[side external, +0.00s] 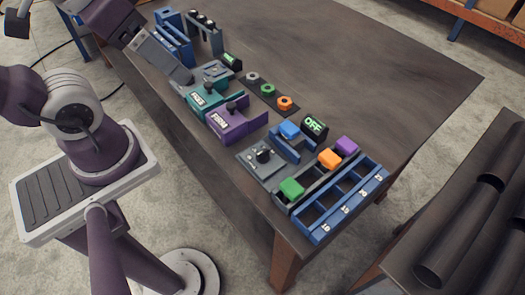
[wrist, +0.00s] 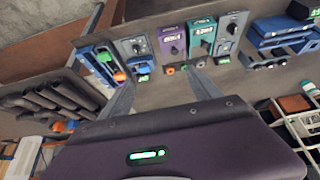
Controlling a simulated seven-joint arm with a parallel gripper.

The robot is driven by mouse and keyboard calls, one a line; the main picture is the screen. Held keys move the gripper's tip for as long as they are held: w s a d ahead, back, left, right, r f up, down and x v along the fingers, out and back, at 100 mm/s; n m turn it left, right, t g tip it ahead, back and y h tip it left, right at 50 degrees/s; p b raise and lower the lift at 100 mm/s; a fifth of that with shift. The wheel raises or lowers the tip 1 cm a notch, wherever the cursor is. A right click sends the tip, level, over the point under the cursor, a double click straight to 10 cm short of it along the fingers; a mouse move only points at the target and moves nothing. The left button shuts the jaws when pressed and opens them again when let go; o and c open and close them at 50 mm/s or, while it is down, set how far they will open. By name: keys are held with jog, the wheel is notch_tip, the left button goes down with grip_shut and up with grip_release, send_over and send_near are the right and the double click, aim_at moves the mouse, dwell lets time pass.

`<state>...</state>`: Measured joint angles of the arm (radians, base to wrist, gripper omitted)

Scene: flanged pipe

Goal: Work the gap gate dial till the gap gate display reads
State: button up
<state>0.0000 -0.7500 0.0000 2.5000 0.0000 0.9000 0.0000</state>
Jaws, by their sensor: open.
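No gap gate label is readable. A grey panel with a black dial (side external: 263,156) sits at the front right of the row, near a blue gate-like part (side external: 289,130) and a green-lit display (side external: 314,126) reading OFF. That dial also shows in the wrist view (wrist: 137,46), with its lit display (wrist: 143,78). A second grey dial panel (side external: 214,70) stands farther back; its knob shows in the wrist view (wrist: 232,29), and a small lit display (side external: 231,60) is near it. My gripper (wrist: 160,82) is open and empty, its fingers apart from both dials. In the side view it partly hides the far fixtures.
Teal (side external: 203,98) and purple (side external: 234,122) fixtures with black knobs stand between the dial panels. Several rings (side external: 268,90) lie behind them. Green (side external: 291,188), orange (side external: 329,158) and purple (side external: 347,146) blocks sit near a blue divided rack (side external: 322,228). The table's back half is clear.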

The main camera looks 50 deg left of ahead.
jog(key=shift+c, duration=1.1)
jog(key=w, duration=0.1)
jog(key=w+f, duration=0.1)
jog(key=w+g, duration=0.1)
jog(key=shift+w+d+f, duration=0.2)
jog(key=shift+d+f, duration=0.05)
jog(key=shift+d, duration=0.05)
jog(key=c, duration=0.6)
jog(key=g, duration=0.5)
send_over(263, 151)
notch_tip(263, 151, down, 16)
jog(key=shift+r, duration=0.25)
jog(key=shift+c, duration=0.2)
notch_tip(263, 151, down, 7)
jog(key=shift+f, duration=0.1)
grip_shut()
